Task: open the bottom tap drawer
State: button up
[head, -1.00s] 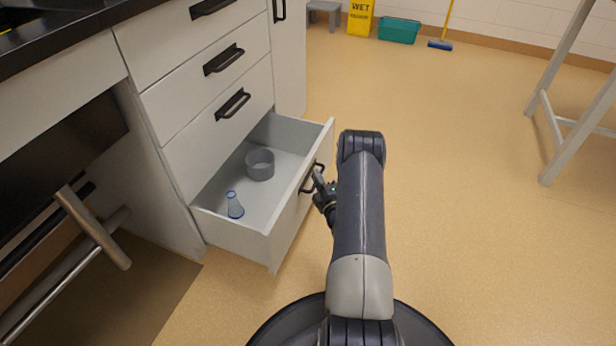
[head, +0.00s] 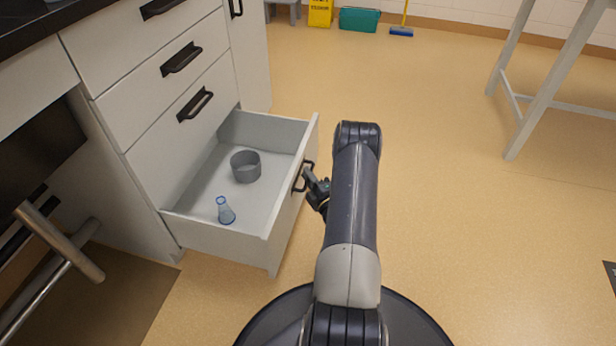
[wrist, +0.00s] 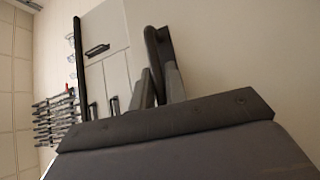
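The bottom drawer (head: 216,234) is pulled well out of the white cabinet. Its dark bar handle (head: 301,177) is on the drawer front, facing right. My gripper (head: 312,183) is at this handle, and my arm partly hides it. In the wrist view the dark handle (wrist: 157,50) runs between my two fingers (wrist: 160,85), which look closed around it.
Shut drawers with dark handles (head: 181,59) are above the open one. A metal-legged piece (head: 58,240) stands at left. A pale table frame (head: 540,95) is at right. A teal bin (head: 359,19) is far back.

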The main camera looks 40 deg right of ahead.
jog(key=o, duration=0.4)
jog(key=shift+c, duration=0.2)
jog(key=s+a+f+p, duration=0.1)
jog(key=s+p, duration=0.2)
jog(key=s, duration=0.7)
jog(key=shift+s+a+f, duration=0.2)
jog(key=shift+s+a, duration=0.05)
jog(key=shift+s, duration=0.05)
jog(key=w+b, duration=0.1)
jog(key=w, duration=0.2)
jog(key=w+d+r+b, duration=0.1)
jog(key=w, duration=0.3)
jog(key=w+b, duration=0.1)
jog(key=w, duration=0.3)
jog(key=shift+d+r, duration=0.2)
jog(key=shift+r, duration=0.05)
jog(key=shift+a, duration=0.1)
